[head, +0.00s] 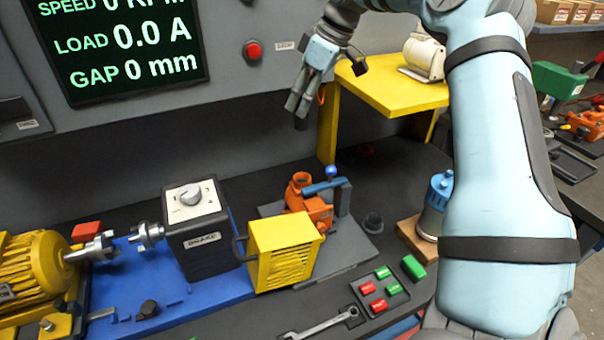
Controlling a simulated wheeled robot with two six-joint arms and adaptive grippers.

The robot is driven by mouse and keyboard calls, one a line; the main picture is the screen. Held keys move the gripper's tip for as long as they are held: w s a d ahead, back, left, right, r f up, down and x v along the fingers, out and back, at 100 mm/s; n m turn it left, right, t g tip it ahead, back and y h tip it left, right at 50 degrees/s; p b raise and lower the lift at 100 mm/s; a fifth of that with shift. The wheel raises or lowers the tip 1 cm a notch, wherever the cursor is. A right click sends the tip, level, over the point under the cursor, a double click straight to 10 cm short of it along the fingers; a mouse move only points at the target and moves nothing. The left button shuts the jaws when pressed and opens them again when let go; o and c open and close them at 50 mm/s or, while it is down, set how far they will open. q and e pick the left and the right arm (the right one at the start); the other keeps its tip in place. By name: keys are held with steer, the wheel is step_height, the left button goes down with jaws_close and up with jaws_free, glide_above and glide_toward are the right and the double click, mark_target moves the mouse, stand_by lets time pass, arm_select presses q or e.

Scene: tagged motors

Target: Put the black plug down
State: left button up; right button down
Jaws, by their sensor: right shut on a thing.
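My right gripper (298,104) reaches in from the upper right and points down, in front of the grey panel and left of the yellow stand. It is shut on a small dark piece (301,123), which I take to be the black plug; the fingers hide most of it. It hangs in the air well above the bench, apart from everything below. My left gripper is out of view.
Below stand a black brake box (198,230), a yellow slotted guard (284,252) and an orange clamp (308,202). A yellow motor (35,268) sits at left. The yellow stand (395,95) is close right of my gripper. Dark bench behind the guard is partly clear.

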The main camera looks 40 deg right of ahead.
step_height(320, 180, down, 15)
steer(key=shift+s+f+b, duration=0.1)
steer(key=shift+b, duration=0.4)
steer(key=shift+d+f, duration=0.1)
steer(key=shift+f, duration=0.15)
steer(key=c, duration=1.8)
jaws_free()
steer(key=shift+f, duration=0.2)
steer(key=o, duration=0.5)
steer(key=shift+r, duration=0.1)
steer(key=shift+c, duration=0.2)
steer(key=shift+r, duration=0.35)
steer(key=v, duration=1.1)
steer(key=shift+r+p, duration=0.35)
steer(key=shift+p, duration=0.1)
